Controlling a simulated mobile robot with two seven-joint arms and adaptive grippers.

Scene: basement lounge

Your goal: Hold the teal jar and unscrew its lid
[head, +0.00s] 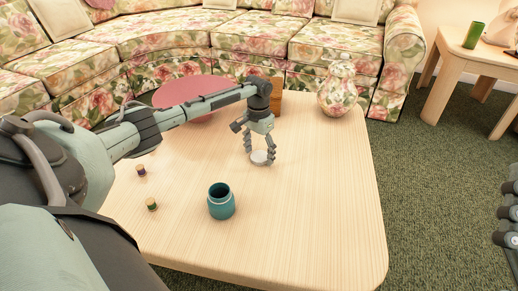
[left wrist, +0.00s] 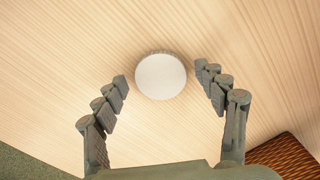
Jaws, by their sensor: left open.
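The teal jar (head: 221,203) stands upright on the wooden coffee table (head: 320,220), with its mouth open and no lid on it. A round whitish lid (head: 261,157) lies flat on the table, behind and to the right of the jar. My left gripper (head: 259,152) points down over the lid with its fingers spread. In the left wrist view the lid (left wrist: 161,76) lies between the open fingertips (left wrist: 160,73), with a gap on each side. Part of what looks like my right gripper (head: 509,213) shows at the right edge, cut off.
Two small spools (head: 141,170) (head: 152,204) stand left of the jar. A floral vase (head: 337,90), a pink round thing (head: 190,92) and a brown woven box (left wrist: 297,150) are on the table's far side. The table's right front is clear.

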